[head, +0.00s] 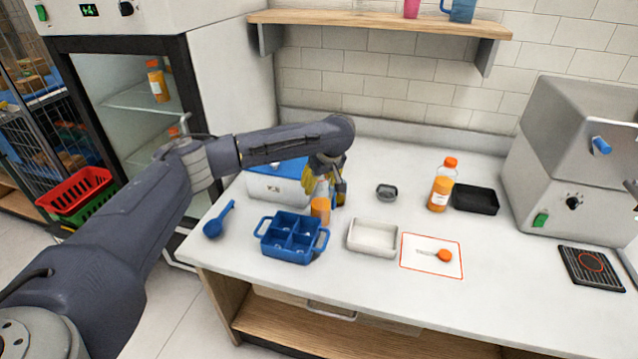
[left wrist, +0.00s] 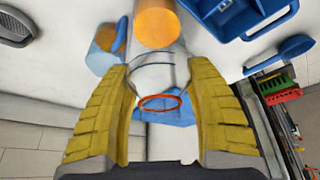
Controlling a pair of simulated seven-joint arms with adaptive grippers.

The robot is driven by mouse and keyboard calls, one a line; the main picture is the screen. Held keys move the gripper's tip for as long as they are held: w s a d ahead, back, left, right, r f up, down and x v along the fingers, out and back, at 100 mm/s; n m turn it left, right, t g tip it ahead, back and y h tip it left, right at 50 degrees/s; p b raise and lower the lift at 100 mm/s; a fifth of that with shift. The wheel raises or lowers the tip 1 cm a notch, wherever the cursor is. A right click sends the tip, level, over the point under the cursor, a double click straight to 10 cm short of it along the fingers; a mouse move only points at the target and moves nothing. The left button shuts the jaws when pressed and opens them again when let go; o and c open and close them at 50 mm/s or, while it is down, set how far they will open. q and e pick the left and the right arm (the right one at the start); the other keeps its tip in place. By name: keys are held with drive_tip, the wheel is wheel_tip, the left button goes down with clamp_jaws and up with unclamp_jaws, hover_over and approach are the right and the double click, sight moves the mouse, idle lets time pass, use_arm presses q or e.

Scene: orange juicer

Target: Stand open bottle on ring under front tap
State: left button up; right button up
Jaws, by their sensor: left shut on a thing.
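An open bottle (head: 320,208) with orange juice stands upright in my left gripper (head: 327,186), behind the blue divided caddy. In the left wrist view, the yellow fingers (left wrist: 165,112) are shut on its clear neck, and a red ring (left wrist: 160,102) marks its mouth; no cap is on it. The red ring (head: 591,262) lies on a black ribbed plate at the right, in front of the grey machine (head: 566,165). The machine has a blue tap handle (head: 601,145). I cannot tell whether the bottle's base touches the counter.
Between bottle and ring are a white tray (head: 373,238), a mat (head: 431,266) with an orange cap (head: 445,256), a capped juice bottle (head: 441,185) and a black tray (head: 475,199). The blue caddy (head: 290,238) is close in front. The counter's right middle is clear.

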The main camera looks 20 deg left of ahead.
use_arm(q)
drive_tip(key=shift+f, duration=0.1)
drive_tip(key=o, duration=1.6)
drive_tip(key=shift+c, duration=0.2)
drive_tip(key=v, duration=1.1)
drive_tip(key=shift+d+r, duration=0.15)
drive_tip(key=shift+r, duration=0.2)
drive_tip(key=shift+o, duration=0.5)
drive_tip(key=shift+s+d+r, duration=0.1)
drive_tip(key=shift+r, duration=0.15)
